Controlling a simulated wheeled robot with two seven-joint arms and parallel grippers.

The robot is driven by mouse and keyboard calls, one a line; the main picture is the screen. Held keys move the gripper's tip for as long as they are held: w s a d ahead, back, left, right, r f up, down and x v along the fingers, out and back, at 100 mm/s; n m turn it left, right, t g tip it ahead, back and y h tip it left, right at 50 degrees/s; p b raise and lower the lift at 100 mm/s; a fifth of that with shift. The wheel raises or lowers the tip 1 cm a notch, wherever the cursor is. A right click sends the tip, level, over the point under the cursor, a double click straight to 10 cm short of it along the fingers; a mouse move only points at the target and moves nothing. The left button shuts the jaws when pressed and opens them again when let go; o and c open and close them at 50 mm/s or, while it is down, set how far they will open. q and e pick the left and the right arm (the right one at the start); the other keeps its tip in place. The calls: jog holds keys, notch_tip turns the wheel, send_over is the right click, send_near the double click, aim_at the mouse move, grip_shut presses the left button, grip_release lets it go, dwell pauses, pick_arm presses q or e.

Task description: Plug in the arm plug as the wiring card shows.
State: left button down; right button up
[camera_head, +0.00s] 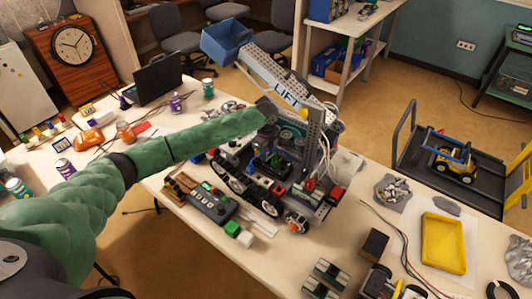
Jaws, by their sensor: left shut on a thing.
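The wheeled robot model (240,185) with a raised grey lift arm marked LIFT (287,91) and a blue bucket (225,40) stands on the table. My left gripper (268,112) is at the model's upright frame, at the foot of the lift arm. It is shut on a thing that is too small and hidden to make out. I cannot pick out the arm plug or its socket. White and red wires (325,160) hang on the model's right side. I cannot make out a wiring card with certainty. My right gripper is not in view.
A grey control box (212,203) with buttons lies in front of the model. Jars, a clock (73,44) and a dark case (158,77) are at the left. A cart (455,175) stands behind.

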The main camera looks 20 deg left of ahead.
pick_arm(q)
jog(key=shift+f, duration=0.35)
dwell(0.6)
jog(key=shift+s+f, duration=0.1)
dwell(0.8)
jog(key=c, duration=1.1)
grip_release()
jog(key=shift+p, duration=0.3)
jog(key=shift+r+p, duration=1.65)
jog(key=shift+r, duration=1.4)
